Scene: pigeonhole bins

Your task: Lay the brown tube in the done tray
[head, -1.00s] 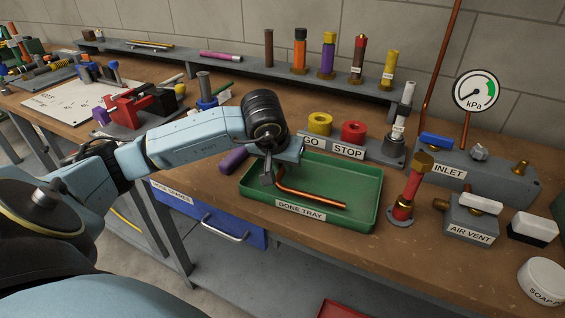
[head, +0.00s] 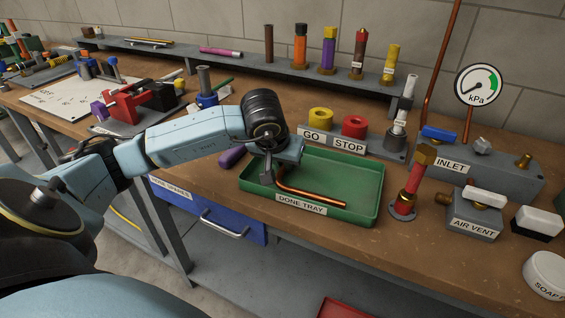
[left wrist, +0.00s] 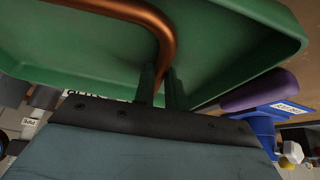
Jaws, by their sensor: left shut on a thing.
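The brown tube (head: 315,196), a bent copper-coloured pipe, lies low inside the green done tray (head: 362,215), its long part running right along the tray's front side. My left gripper (head: 271,183) is over the tray's left part, shut on the tube's near end. In the left wrist view the two fingers (left wrist: 160,86) stand at the end of the tube (left wrist: 150,18), with the bend just beyond them. Whether the tube touches the tray floor all along is hard to tell. My right gripper is not in view.
A purple-handled tool (head: 232,157) lies beside the tray's left end. A blue drawer (head: 210,215) hangs below the bench edge.

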